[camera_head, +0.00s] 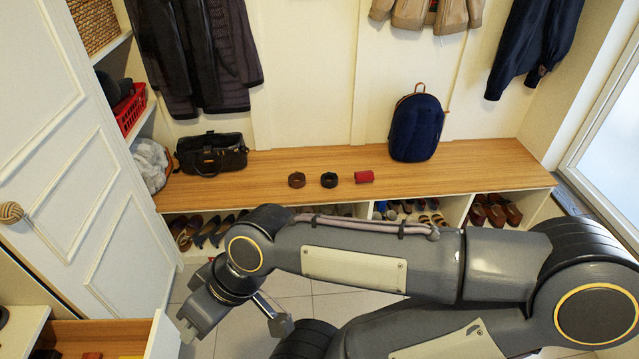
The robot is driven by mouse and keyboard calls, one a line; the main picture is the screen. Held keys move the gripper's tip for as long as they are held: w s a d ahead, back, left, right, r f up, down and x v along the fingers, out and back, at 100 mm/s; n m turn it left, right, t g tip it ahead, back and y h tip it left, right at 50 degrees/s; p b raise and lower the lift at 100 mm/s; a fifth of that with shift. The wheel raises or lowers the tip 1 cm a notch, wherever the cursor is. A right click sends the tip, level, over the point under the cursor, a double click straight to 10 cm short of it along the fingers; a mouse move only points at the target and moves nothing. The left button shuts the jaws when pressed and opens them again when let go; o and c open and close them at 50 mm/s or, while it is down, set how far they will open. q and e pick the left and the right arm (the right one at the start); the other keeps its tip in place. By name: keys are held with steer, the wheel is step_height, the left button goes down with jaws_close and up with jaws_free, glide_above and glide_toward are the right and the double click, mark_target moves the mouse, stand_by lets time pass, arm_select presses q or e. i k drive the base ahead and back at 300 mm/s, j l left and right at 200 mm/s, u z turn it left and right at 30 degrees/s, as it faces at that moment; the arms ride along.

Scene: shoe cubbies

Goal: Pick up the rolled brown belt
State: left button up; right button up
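The rolled brown belt (296,180) lies on the wooden bench top (250,170), near its front edge. A rolled black belt (329,180) lies just to its right, and a small red rolled item (364,177) lies right of that. My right gripper (232,328) hangs in front of and below the bench, at the lower left. Its two fingers are spread wide, with floor tiles showing between them, and it is apart from the belts. My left gripper is not in view.
A dark bag (211,153) stands at the bench's left end and a navy backpack (416,127) at its right. Cubbies with several shoes (497,210) are under the bench. Coats (195,50) hang above. A white panelled door (75,150) is at left. The bench around the belts is clear.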

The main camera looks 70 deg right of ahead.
mark_target(300, 176)
steer(key=l+z, duration=0.1)
steer(key=z, duration=2.1)
steer(key=i+l, duration=0.2)
steer(key=i, duration=0.4)
steer(key=i+l, duration=0.15)
steer(key=i, duration=0.45)
steer(key=i+l+u, duration=0.2)
steer(key=i+u, duration=0.2)
steer(key=i+l+u, duration=0.8)
steer(key=k+j+u, duration=0.1)
steer(key=u, duration=0.4)
